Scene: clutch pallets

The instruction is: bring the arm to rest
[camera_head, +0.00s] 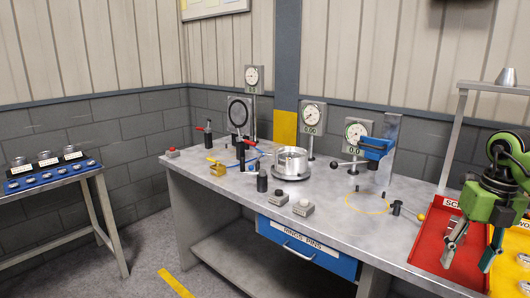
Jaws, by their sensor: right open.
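My right gripper (472,250) hangs at the right edge of the head view, on a green and black arm. Its two grey fingers are spread apart and point downward, with nothing between them. It is in front of the red tray (428,240) and the yellow tray (508,275); I cannot tell how high above them. My left gripper is not in view.
The workbench (225,190) carries dial gauges (313,117), a round metal fixture (291,163), a black cylinder (262,182) and two button boxes (302,207). A blue drawer (305,248) is below. A side table (50,182) stands left. Floor between is clear.

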